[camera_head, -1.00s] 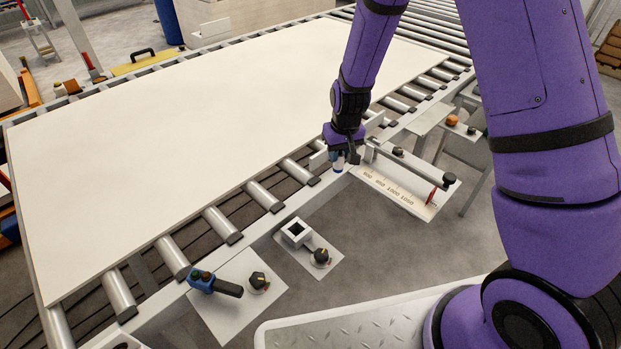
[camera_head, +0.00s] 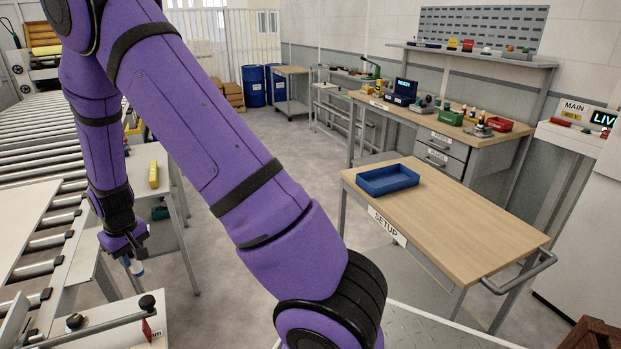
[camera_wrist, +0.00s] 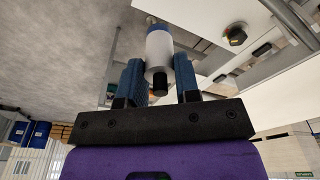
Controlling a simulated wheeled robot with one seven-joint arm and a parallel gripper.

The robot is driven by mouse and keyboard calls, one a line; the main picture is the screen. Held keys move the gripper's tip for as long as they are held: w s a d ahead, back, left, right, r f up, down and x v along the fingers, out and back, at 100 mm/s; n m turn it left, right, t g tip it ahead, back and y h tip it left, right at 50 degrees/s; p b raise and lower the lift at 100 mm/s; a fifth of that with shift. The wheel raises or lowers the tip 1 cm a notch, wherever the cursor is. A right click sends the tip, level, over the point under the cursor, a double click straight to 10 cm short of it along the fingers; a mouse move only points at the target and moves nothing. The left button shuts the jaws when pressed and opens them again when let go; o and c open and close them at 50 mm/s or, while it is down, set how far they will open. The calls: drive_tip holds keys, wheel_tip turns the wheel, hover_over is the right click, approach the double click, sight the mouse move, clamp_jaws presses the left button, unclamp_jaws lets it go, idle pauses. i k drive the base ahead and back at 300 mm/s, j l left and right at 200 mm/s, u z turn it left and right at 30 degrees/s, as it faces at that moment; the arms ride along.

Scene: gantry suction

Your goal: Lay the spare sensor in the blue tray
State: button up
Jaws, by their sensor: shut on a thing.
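The spare sensor (camera_wrist: 159,48) is a small white cylinder with a blue band and a dark end, seen close in the wrist view. My gripper (camera_wrist: 160,80) is shut on it, with one blue finger pad on each side. In the head view my gripper (camera_head: 126,252) is at lower left, pointing down beside the conveyor, and the sensor (camera_head: 136,267) shows below it. The blue tray (camera_head: 392,187) sits on the wooden-topped SETUP table, well to the right of my gripper. Its visible inside looks empty.
The SETUP table (camera_head: 465,215) has bare wood around the tray and a handle at its right end. A workbench (camera_head: 500,140) with several small items stands behind. A small stand with a yellow item (camera_head: 154,175) is near my arm. Grey floor lies between.

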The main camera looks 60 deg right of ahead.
sight(389, 180)
drive_tip(key=z, duration=3.35)
drive_tip(key=j+z, duration=0.2)
drive_tip(key=z, duration=0.15)
drive_tip(key=i+j+z, duration=0.1)
drive_tip(key=z, duration=0.3)
drive_tip(key=j+z, duration=0.1)
drive_tip(key=j, duration=1.5)
